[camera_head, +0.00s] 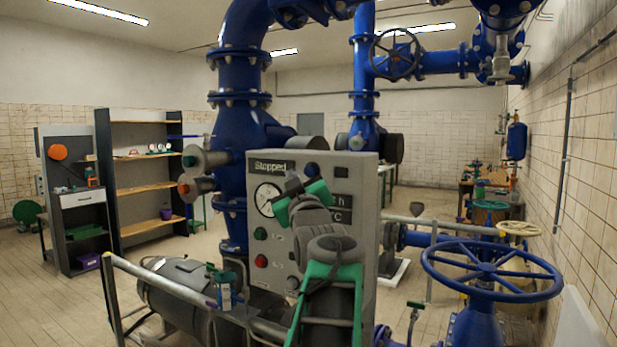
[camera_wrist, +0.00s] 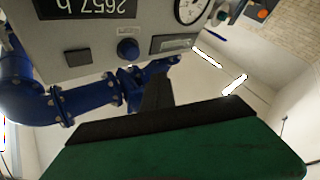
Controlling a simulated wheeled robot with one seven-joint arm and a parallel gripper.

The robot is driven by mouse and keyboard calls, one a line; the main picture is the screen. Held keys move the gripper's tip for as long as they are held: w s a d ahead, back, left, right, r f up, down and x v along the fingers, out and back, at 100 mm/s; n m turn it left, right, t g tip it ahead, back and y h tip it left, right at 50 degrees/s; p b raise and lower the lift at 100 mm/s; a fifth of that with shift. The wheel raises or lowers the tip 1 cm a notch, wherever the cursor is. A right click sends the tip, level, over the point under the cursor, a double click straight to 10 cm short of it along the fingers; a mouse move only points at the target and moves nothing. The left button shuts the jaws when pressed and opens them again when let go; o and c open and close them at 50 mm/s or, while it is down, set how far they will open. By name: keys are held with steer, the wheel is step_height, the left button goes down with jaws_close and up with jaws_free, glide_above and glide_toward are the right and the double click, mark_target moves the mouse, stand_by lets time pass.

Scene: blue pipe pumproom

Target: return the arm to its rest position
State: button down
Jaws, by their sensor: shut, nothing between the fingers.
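My gripper (camera_wrist: 157,92) shows in the wrist view as a dark finger shape beyond a wide green and black body. It is shut and empty. In the head view my grey and green arm rises from the bottom, folded in front of the grey control panel (camera_head: 360,205). The fingertips are hard to make out there, and I cannot tell the gap to the panel. The panel's display reads "Stopped"; a second display is partly hidden by my arm. The panel also shows upside down in the wrist view (camera_wrist: 85,65), with a blue knob (camera_wrist: 128,49).
A large blue handwheel (camera_head: 490,270) stands close at the right. A grey railing (camera_head: 160,275) and a dark motor-like cylinder (camera_head: 185,285) lie at the lower left. Thick blue pipes (camera_head: 238,130) rise behind the panel. Shelves (camera_head: 150,190) stand far left, with open floor before them.

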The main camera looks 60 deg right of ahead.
stand_by(0.4)
step_height(320, 180, down, 18)
steer(key=s+d+m+g+y, duration=0.2)
steer(key=m+g+y, duration=0.2)
steer(key=m+g, duration=0.15)
steer(key=s+a+f+m+g+y, duration=0.1)
steer(key=s+a+f+g+y, duration=0.2)
steer(key=f, duration=0.7)
steer(key=s+a+f+m+g+y, duration=0.1)
steer(key=s+a+f+g, duration=0.25)
steer(key=f, duration=0.55)
steer(key=a+f+n+g+y, duration=0.15)
steer(key=a+f, duration=0.25)
steer(key=a, duration=0.5)
steer(key=s+a+f+n+y+p, duration=0.15)
steer(key=a+f, duration=0.25)
steer(key=a, duration=0.4)
steer(key=a+f+n+g+y, duration=0.1)
steer(key=a+f+y, duration=0.15)
steer(key=a, duration=0.65)
steer(key=w+a+r+n+t, duration=0.1)
steer(key=w+a+n, duration=0.1)
steer(key=a, duration=0.5)
steer(key=w+a+n, duration=0.2)
steer(key=a+n, duration=0.2)
steer(key=a, duration=0.3)
steer(key=shift+a+r+t+y, duration=0.2)
steer(key=shift+r+t+y, duration=0.15)
steer(key=shift+y, duration=0.1)
steer(key=shift+n, duration=0.25)
